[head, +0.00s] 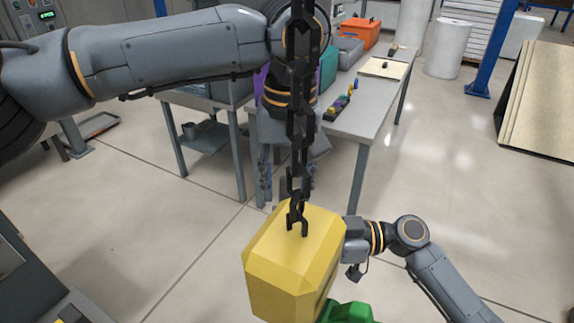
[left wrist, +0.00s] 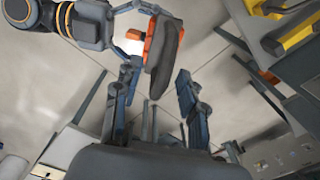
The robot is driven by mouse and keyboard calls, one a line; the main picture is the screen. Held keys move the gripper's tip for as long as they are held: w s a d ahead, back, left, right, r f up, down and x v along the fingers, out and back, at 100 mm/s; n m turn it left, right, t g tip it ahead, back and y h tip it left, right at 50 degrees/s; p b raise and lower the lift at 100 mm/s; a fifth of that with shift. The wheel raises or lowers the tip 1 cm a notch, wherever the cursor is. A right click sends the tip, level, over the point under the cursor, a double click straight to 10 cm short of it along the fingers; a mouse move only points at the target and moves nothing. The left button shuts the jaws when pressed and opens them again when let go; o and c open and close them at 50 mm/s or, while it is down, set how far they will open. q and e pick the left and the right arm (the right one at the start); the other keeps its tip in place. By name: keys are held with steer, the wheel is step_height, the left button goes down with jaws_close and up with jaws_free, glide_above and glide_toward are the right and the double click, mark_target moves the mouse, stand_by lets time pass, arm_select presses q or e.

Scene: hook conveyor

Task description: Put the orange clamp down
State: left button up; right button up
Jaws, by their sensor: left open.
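The orange clamp (left wrist: 152,42), orange with a long dark grey part, shows only in the left wrist view, just beyond my left fingertips. My left gripper (head: 288,185) points down behind the hanging chain in the head view. In the left wrist view its two fingers (left wrist: 151,88) are spread, with nothing between them. My right gripper (left wrist: 136,32) reaches in from the upper left in that view, its fingers on either side of the clamp's orange part. I cannot tell whether they press on it. In the head view my right gripper is mostly hidden behind the yellow block.
A dark chain (head: 301,100) hangs down the middle to a large yellow block (head: 292,262). A green part (head: 348,312) shows below it. A grey workbench (head: 365,122) with small items stands behind, with an orange box (head: 359,33) at its far end. Open floor lies to the right.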

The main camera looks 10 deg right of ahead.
steer(key=shift+r, duration=0.2)
arm_select(q)
jaws_close()
steer(key=shift+r, duration=0.1)
arm_select(e)
steer(key=o, duration=1.9)
steer(key=shift+c, duration=0.2)
steer(key=shift+f, duration=0.1)
steer(key=shift+d, duration=0.1)
